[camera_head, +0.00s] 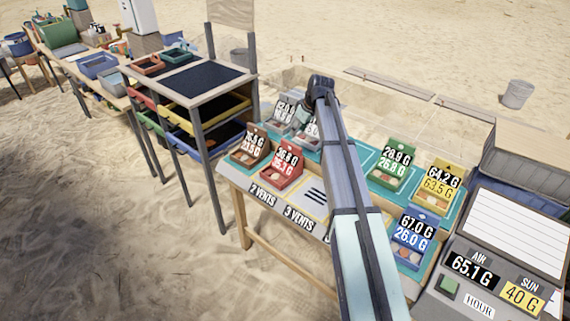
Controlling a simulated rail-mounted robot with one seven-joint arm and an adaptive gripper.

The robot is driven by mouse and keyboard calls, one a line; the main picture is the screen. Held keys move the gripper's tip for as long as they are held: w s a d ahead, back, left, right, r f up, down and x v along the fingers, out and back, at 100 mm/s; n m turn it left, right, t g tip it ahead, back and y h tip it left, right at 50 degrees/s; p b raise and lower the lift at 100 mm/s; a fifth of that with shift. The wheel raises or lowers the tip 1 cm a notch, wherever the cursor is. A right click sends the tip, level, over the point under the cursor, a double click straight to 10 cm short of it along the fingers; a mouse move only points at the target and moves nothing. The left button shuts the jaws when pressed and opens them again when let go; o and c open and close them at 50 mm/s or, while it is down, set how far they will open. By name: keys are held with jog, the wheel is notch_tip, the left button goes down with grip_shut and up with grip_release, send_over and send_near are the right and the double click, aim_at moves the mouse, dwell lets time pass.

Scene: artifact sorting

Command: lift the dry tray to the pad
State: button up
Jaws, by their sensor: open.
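Several small trays with two weight readings each stand on the teal-topped table (236,178). They are a brown tray (246,158), a red tray (277,178), a grey tray (280,122), a green tray (386,180), a yellow tray (434,200) and a blue tray (409,252). Another pale tray (311,142) is partly hidden by my arm. I cannot tell which tray is the dry one. A pale panel with dark bars (315,198) lies right of the red tray; I cannot tell if it is the pad. My gripper (303,120) is over the back trays, open, its fingertips mostly hidden.
Signs reading 2 VENTS (264,196) and 3 VENTS (299,220) line the table's front. A console (455,290) with AIR and SUN readings stands at the right. A shelf rack (200,115) with coloured bins stands to the left. A bucket (517,94) sits on the sand.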

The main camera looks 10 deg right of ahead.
aim_at(292, 144)
jog(key=p+x, duration=0.1)
jog(key=x, duration=0.4)
jog(key=shift+p+x, duration=1.35)
jog(key=shift+x, duration=0.85)
jog(key=shift+w+f, duration=0.2)
jog(key=shift+f, duration=0.2)
jog(key=shift+f, duration=0.25)
grip_shut()
